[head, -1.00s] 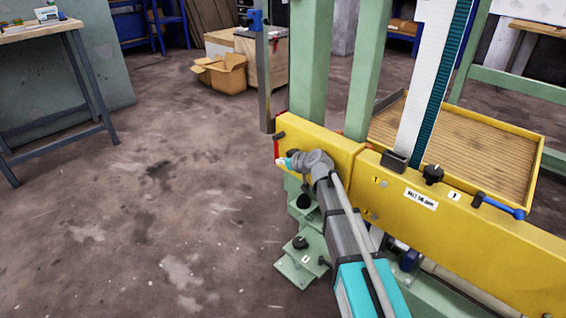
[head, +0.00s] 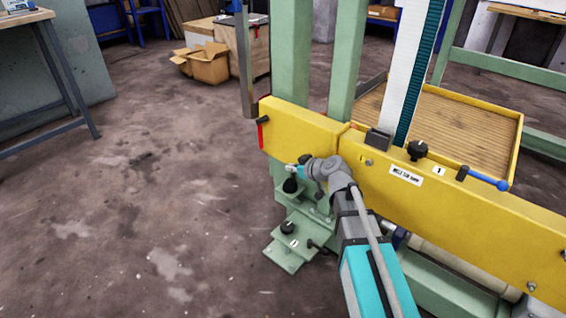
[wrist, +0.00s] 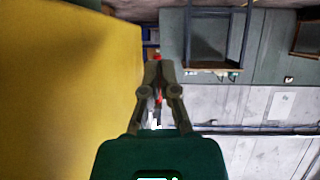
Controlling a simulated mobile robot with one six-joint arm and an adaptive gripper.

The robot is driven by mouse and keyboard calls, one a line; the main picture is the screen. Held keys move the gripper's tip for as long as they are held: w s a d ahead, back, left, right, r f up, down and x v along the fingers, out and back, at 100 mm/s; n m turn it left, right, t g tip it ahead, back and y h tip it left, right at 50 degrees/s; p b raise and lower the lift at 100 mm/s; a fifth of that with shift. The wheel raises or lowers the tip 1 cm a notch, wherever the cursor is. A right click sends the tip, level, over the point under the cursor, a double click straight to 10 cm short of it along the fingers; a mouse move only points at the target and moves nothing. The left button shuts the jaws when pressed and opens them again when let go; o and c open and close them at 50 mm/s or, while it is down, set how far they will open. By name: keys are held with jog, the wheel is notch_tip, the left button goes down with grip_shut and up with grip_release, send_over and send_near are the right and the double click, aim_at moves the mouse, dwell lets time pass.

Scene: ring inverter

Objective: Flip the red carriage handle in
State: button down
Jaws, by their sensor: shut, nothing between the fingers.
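The red carriage handle (head: 261,133) hangs along the left end of the yellow carriage beam (head: 300,130), with a black piece at its top. My gripper (head: 290,167) is small in the head view, low beside the beam and below and to the right of the handle, apart from it in the picture. In the wrist view my gripper (wrist: 157,68) is shut with its fingers together and the yellow beam fills the left side. Some red shows at and between the fingers there; I cannot tell whether it is the handle.
A blue-handled lever (head: 488,182) and a black knob (head: 417,150) sit on the beam to the right. A green foot plate (head: 284,257) with a black knob stands below. Green posts (head: 290,60) rise behind the beam. The floor to the left is clear.

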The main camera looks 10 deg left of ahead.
jog(key=shift+s+d+f, duration=0.15)
jog(key=shift+s+d, duration=0.2)
jog(key=shift+d, duration=0.2)
jog(key=s+d+r+m+g+h+p, duration=0.5)
jog(key=s+d+p, duration=0.4)
jog(key=d, duration=0.4)
jog(key=s+d+r+m+g+h+p, duration=0.2)
jog(key=s+d+m+h+p, duration=0.35)
jog(key=s+d+p, duration=0.55)
notch_tip(320, 180, up, 36)
jog(key=w+d+p, duration=0.1)
jog(key=w+p, duration=0.1)
jog(key=p, duration=3.1)
jog(key=shift+w+d+r+m, duration=0.2)
jog(key=shift+d+m, duration=0.05)
jog(key=shift+m, duration=0.1)
jog(key=shift+d, duration=0.15)
